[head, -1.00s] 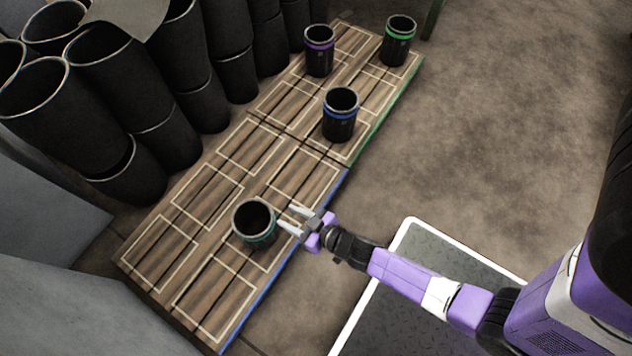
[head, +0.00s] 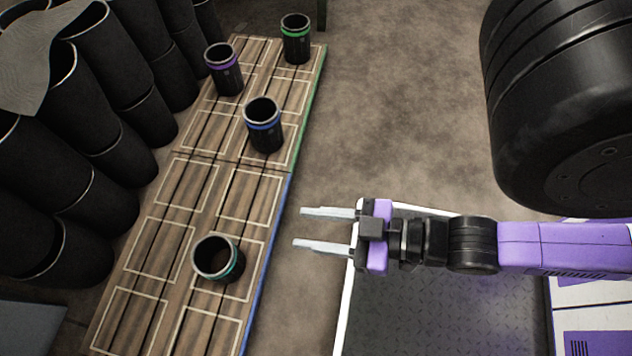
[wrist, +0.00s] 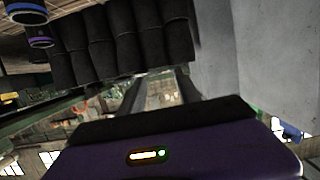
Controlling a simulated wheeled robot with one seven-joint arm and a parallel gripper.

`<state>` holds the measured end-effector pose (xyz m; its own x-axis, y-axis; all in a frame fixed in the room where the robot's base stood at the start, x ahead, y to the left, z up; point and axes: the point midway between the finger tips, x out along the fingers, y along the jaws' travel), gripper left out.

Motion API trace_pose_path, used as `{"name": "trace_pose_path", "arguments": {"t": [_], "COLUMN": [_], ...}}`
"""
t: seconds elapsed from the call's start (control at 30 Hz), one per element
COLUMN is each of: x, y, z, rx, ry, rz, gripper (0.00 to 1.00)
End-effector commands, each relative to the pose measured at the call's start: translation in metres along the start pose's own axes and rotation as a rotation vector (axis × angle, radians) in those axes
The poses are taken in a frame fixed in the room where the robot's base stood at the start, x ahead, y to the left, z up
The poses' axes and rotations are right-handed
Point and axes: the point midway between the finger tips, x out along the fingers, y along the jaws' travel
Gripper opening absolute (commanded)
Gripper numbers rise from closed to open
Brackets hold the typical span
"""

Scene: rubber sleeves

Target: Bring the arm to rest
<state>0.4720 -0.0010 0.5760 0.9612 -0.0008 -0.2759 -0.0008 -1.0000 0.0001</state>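My gripper (head: 328,229) is open and empty, its two pale fingers apart and pointing left. It is held over the floor and the near edge of my base, right of the wooden platform. In the wrist view, my gripper's purple body fills the bottom and no sleeve shows between the fingers. A black sleeve with a teal band (head: 234,268) stands upright on the wooden platform (head: 172,240), left of the fingers and apart from them. Sleeves with a blue band (head: 265,139), a purple band (head: 228,82) and a green band (head: 296,48) stand farther back on the platform.
Stacked large black cylinders (head: 90,90) line the left side of the platform. The platform has white outlined rectangles and a blue and green right edge. Brown floor (head: 400,110) is clear to the right of the platform.

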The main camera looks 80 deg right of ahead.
Motion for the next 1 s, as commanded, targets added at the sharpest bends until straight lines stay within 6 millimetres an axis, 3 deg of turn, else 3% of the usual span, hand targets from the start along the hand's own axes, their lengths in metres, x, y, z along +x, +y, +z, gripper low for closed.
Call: {"name": "trace_pose_path", "arguments": {"t": [0.13, 0.47, 0.63, 0.77, 1.0], "x": [-0.011, -0.012, -0.016, -0.023, -0.041], "y": [-0.001, -0.001, -0.001, -0.001, -0.001], "z": [-0.024, -0.027, -0.04, -0.065, -0.13], "rx": [0.0, 0.0, 0.0, 0.0, 0.0], "ry": [0.007, 0.008, 0.008, 0.008, 0.008], "rz": [-0.001, -0.001, -0.001, -0.001, -0.001], "gripper": [0.4, 0.4, 0.4, 0.4, 0.4]}}
